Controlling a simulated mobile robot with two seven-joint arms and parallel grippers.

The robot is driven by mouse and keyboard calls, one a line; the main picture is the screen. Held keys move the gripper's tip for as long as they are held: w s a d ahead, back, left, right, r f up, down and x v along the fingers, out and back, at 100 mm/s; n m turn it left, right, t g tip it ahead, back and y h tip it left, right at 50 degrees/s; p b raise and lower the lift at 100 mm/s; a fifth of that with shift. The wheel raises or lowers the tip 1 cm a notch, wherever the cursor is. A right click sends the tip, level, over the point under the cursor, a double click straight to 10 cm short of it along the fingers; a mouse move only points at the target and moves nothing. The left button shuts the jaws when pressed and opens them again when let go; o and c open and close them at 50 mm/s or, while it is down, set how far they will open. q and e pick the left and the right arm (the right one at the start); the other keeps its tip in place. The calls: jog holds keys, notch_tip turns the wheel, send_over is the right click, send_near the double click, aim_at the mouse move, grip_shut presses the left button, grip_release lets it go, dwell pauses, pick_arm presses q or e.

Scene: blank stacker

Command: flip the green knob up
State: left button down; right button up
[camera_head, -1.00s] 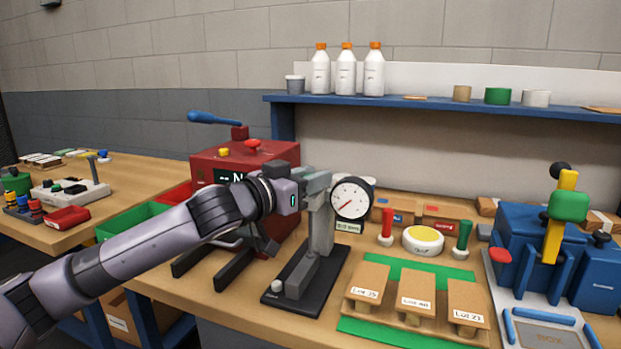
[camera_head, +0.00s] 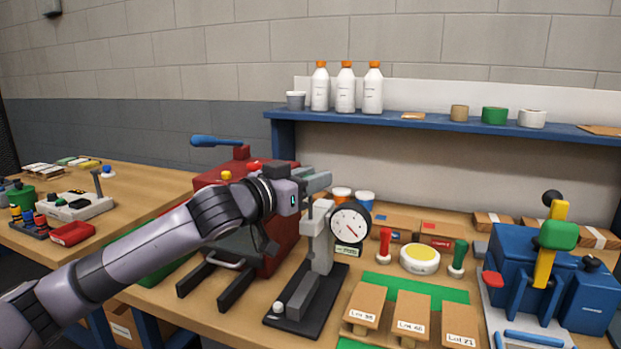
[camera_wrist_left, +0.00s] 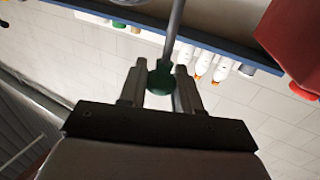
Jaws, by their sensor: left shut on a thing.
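In the left wrist view, the green knob (camera_wrist_left: 160,78) sits between my two fingers at the end of a thin grey rod. My left gripper (camera_wrist_left: 160,85) is shut on it. In the head view, my left gripper (camera_head: 313,187) is in front of the red machine (camera_head: 285,245), at the top of the grey dial-gauge stand (camera_head: 320,245). The knob is hidden there by my gripper and wrist. The round white dial (camera_head: 350,225) is just right of the gripper. My right gripper is not in view.
A blue press (camera_head: 525,270) with a yellow lever and green block stands at the right. Bottles (camera_head: 345,90) stand on the blue shelf (camera_head: 440,122) above.

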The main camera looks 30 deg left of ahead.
pick_arm(q)
jog(key=c, duration=1)
grip_release()
jog(key=shift+r, duration=0.35)
jog(key=shift+o, duration=0.8)
jog(key=shift+f, duration=0.1)
jog(key=shift+s+a+f, duration=0.15)
jog(key=shift+s+f, duration=0.05)
jog(key=shift+s, duration=0.3)
jog(key=s+b, duration=0.4)
jog(key=s, duration=0.2)
jog(key=shift+a+r, duration=0.15)
jog(key=shift+a, duration=0.25)
jog(key=shift+s, duration=0.1)
